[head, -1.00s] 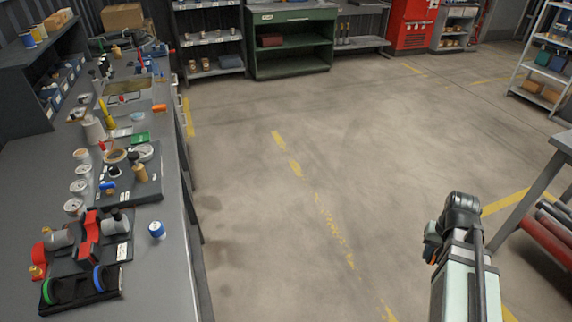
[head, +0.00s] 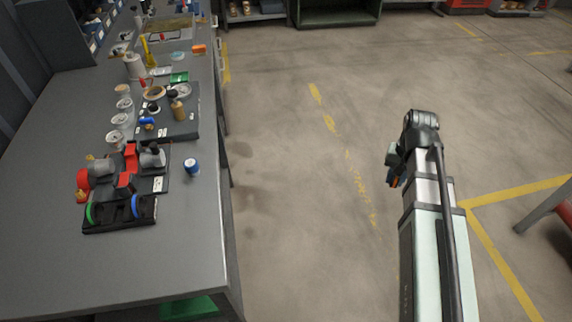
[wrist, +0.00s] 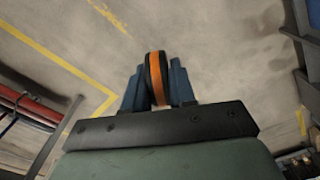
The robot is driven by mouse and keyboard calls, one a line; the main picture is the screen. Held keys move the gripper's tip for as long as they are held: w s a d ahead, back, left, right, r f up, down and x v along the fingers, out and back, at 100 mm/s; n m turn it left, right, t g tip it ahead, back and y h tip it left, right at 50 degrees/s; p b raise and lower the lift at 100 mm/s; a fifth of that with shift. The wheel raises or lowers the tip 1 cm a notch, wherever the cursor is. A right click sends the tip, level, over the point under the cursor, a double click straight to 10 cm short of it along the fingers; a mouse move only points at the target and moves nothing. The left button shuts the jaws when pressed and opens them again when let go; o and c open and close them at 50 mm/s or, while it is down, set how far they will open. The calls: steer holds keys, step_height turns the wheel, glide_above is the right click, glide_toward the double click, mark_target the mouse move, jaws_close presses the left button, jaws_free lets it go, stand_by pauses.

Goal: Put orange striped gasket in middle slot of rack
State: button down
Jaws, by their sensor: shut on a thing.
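In the wrist view my gripper (wrist: 158,84) is shut on the orange striped gasket (wrist: 157,75), a black ring with an orange band, seen nearly edge-on between blue fingers. It is held over open floor, away from the bench. In the head view the gripper (head: 392,170) is mostly hidden behind my arm, with a bit of orange showing. The black rack (head: 120,216) lies at the near part of the workbench on the left. It holds a green ring (head: 91,212) at its left and a blue ring (head: 137,206) at its right. Its middle slot shows no ring.
The grey workbench (head: 190,255) runs along the left. A red and grey pump (head: 125,165) stands just behind the rack, and a blue and white can (head: 192,166) stands to its right. Gauges and fittings lie farther back. Wide clear floor (head: 290,210) separates the bench from my arm.

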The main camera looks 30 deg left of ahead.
steer(key=s+a+r+n, duration=0.1)
steer(key=s+a+r, duration=0.2)
steer(key=s+a, duration=0.55)
steer(key=s+a+r+n, duration=0.1)
steer(key=s+a+r, duration=0.2)
steer(key=a, duration=1.1)
steer(key=s+a+r+n, duration=0.1)
steer(key=s+a+r, duration=0.3)
steer(key=a, duration=0.8)
steer(key=s+a+r+n, duration=0.1)
steer(key=s+a+r, duration=0.35)
steer(key=s, duration=0.75)
steer(key=s+a+r+n, duration=0.1)
steer(key=s+a+n, duration=0.1)
steer(key=s+a, duration=0.85)
steer(key=s+a+r+n, duration=0.1)
steer(key=s+a+r, duration=0.2)
steer(key=s, duration=1.2)
steer(key=shift+w+f, duration=0.1)
steer(key=shift+f, duration=4.3)
steer(key=shift+f, duration=0.6)
steer(key=c, duration=0.9)
jaws_free()
steer(key=shift+c, duration=0.2)
